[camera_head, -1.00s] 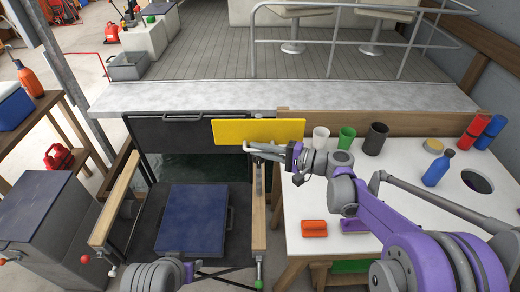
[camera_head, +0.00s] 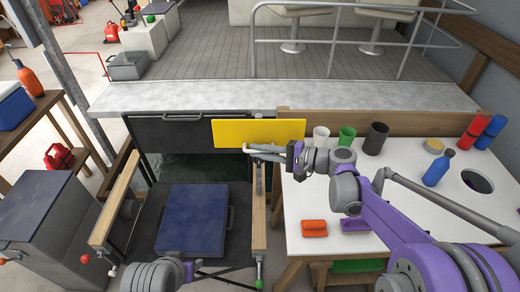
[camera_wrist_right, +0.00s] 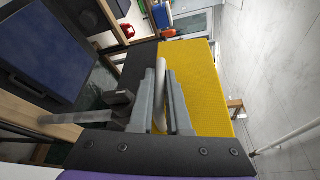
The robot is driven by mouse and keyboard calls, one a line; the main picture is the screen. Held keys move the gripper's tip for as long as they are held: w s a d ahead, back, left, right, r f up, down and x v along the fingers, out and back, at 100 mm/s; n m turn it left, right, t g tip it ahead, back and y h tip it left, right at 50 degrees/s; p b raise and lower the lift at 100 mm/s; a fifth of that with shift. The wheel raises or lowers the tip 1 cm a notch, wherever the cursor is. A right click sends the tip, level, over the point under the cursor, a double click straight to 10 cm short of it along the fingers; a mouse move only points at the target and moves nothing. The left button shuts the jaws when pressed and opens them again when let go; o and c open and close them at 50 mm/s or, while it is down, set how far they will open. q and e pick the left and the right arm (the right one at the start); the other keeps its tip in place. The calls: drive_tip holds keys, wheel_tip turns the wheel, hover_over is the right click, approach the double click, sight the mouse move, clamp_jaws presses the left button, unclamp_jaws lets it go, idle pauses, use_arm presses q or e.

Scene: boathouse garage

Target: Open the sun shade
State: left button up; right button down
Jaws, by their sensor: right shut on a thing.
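A flat yellow panel (camera_head: 258,130), which I take for the sun shade, stands between the dark panel and the white worktop. In the right wrist view the yellow panel (camera_wrist_right: 208,90) fills the middle right. My right gripper (camera_head: 257,148) is at its lower edge, shut on a pale bar-like handle (camera_head: 246,147). The wrist view shows the handle (camera_wrist_right: 161,95) between the two grey fingers of the right gripper (camera_wrist_right: 164,80). The fingers hide part of it. My left gripper is not in view; only part of my left arm shows at the bottom.
The white worktop (camera_head: 300,185) carries cups, bottles and an orange block (camera_head: 314,228). A wooden rail (camera_head: 259,215) runs below the yellow panel. A dark blue pad (camera_head: 192,218) lies left of it. A grey ledge (camera_head: 200,97) and metal railing (camera_head: 330,78) lie beyond.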

drive_tip(key=s+r+m+g+h, duration=0.1)
drive_tip(key=s+r+m+g, duration=0.2)
drive_tip(key=r+m+g, duration=0.3)
drive_tip(key=shift+s+r+m+g+h+p, duration=0.3)
drive_tip(key=shift+r+m+h+p, duration=0.1)
drive_tip(key=shift+r+m, duration=2.2)
drive_tip(key=shift+r+n, duration=0.3)
drive_tip(key=shift+r, duration=0.05)
drive_tip(key=c, duration=0.9)
unclamp_jaws()
drive_tip(key=v, duration=1)
drive_tip(key=shift+d+r+b, duration=0.15)
drive_tip(key=shift+d+b, duration=0.15)
drive_tip(key=shift+d, duration=0.05)
